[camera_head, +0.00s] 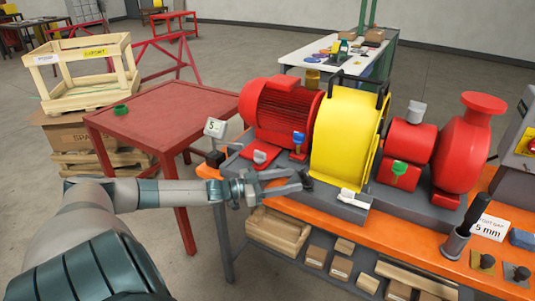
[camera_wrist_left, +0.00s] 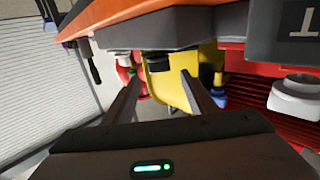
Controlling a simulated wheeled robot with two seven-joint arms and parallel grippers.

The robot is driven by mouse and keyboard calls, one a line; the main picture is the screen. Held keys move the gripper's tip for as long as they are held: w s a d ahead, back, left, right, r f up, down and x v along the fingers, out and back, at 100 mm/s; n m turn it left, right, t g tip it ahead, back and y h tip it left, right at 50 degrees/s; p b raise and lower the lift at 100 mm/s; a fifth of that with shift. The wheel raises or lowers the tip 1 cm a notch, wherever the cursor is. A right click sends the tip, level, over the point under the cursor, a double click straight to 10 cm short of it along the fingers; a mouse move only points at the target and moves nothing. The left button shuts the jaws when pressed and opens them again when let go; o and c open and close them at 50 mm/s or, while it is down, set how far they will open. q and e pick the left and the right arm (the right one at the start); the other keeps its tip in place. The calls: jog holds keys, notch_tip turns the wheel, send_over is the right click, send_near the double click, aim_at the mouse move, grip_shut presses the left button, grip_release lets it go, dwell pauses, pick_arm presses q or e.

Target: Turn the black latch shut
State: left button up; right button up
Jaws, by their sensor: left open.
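A small black latch (camera_head: 307,180) sits at the front edge of the grey pump base, just below the yellow guard (camera_head: 342,130). My left gripper (camera_head: 300,182) reaches in from the left with its fingers pointing at the latch. In the left wrist view the gripper (camera_wrist_left: 160,80) is open and empty. A dark piece that looks like the latch (camera_wrist_left: 155,57) shows between and beyond the fingertips, in front of the yellow guard (camera_wrist_left: 170,85). I cannot tell whether the fingers touch it, nor how the latch is turned. My right gripper is out of view.
A red motor (camera_head: 281,108) stands left of the guard, a red pump (camera_head: 462,145) right. The base rests on an orange bench (camera_head: 390,240) with boxes below. A red table (camera_head: 165,115) stands left. A dark handle in a holder (camera_head: 456,242) is at front right.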

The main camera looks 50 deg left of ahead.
pick_arm(q)
jog(key=v, duration=0.6)
jog(key=shift+s, duration=0.25)
